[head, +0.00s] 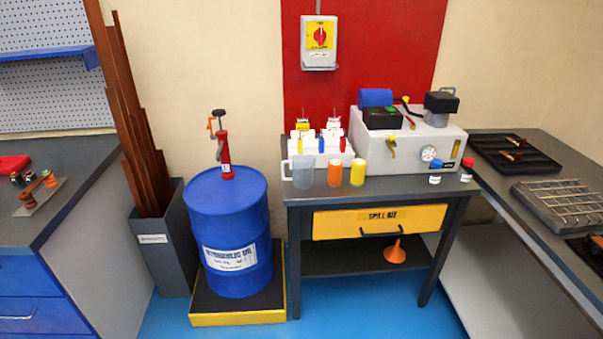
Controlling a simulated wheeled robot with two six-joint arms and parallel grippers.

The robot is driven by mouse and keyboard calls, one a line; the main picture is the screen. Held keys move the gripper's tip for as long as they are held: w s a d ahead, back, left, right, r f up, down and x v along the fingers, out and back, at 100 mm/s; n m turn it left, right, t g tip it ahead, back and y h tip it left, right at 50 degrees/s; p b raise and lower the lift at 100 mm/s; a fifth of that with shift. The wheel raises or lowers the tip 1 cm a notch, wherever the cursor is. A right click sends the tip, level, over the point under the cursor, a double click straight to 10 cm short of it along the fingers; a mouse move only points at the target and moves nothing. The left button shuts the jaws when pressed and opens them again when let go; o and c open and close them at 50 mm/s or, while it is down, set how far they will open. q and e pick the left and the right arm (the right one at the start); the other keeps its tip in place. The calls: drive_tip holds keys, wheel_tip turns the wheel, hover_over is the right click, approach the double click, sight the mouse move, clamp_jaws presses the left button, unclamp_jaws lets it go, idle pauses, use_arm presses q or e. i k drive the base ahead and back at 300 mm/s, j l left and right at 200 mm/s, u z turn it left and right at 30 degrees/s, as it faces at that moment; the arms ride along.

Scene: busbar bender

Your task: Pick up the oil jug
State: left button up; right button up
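A translucent grey jug (303,172) stands upright at the front left of the dark bench (380,191) in the middle of the head view. It looks empty, but its inside is hard to make out. Its handle seems to be on its left side, near the bench's left edge. Neither of my grippers shows in this view, and nothing is touching the jug from the front.
An orange cylinder (335,173) and a yellow one (358,172) stand right of the jug. A white bottle rack (335,151) is behind it. A grey machine (440,140) fills the bench's right. A blue drum (230,225) with a red pump (225,155) stands left.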

sight(297, 171)
drive_tip(key=i+l, duration=0.65)
drive_tip(key=l, duration=0.25)
drive_tip(key=i+j+u, duration=0.05)
